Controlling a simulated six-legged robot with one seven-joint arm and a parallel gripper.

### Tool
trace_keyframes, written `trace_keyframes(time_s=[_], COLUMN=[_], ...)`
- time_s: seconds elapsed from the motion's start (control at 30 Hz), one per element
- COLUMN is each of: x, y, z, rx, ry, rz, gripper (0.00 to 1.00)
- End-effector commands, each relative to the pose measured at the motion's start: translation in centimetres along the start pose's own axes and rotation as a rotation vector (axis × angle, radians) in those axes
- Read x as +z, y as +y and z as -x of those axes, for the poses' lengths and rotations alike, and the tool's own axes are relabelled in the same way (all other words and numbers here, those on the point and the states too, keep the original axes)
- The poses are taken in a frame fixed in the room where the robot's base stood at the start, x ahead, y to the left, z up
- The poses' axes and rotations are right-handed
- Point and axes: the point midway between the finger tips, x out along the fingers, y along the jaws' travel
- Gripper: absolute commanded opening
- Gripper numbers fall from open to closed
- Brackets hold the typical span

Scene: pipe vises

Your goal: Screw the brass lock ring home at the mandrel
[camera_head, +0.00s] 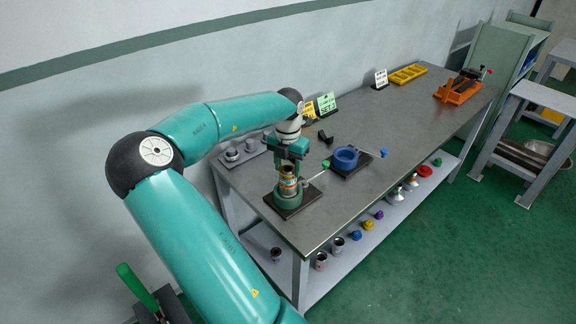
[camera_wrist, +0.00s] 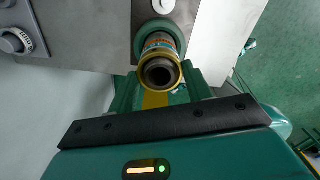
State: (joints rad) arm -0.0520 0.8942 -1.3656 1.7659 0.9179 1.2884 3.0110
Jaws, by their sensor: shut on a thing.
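The brass lock ring (camera_wrist: 177,84) shows in the wrist view as a gold rim around the open end of the dark, hollow mandrel (camera_wrist: 159,71). A coloured band lies on the mandrel beyond the ring. In the head view the mandrel (camera_head: 288,187) stands upright in the green vise (camera_head: 287,201) on a dark base plate at the near end of the bench. My gripper (camera_head: 288,164) is above the vise, pointing down, and shut on the ring at the mandrel's top. The fingers hide part of the ring, and its thread cannot be seen.
A green-knobbed handle (camera_head: 326,163) sticks out from the vise. A blue vise (camera_head: 345,158) stands close on the right. An orange vise (camera_head: 459,90) and a yellow tray (camera_head: 408,74) are at the far end. Signs stand along the wall. The bench middle is clear.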

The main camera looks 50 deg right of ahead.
Motion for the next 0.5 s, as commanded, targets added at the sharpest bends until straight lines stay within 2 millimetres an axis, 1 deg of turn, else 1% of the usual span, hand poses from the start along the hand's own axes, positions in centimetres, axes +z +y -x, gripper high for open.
trace_keyframes(time_s=[0.23, 0.5], x=[-0.07, -0.08], y=[-0.03, -0.10], z=[-0.17, -0.24], rx=[-0.003, -0.009], ry=[0.005, 0.003], rz=[-0.011, -0.091], gripper=[0.22, 0.22])
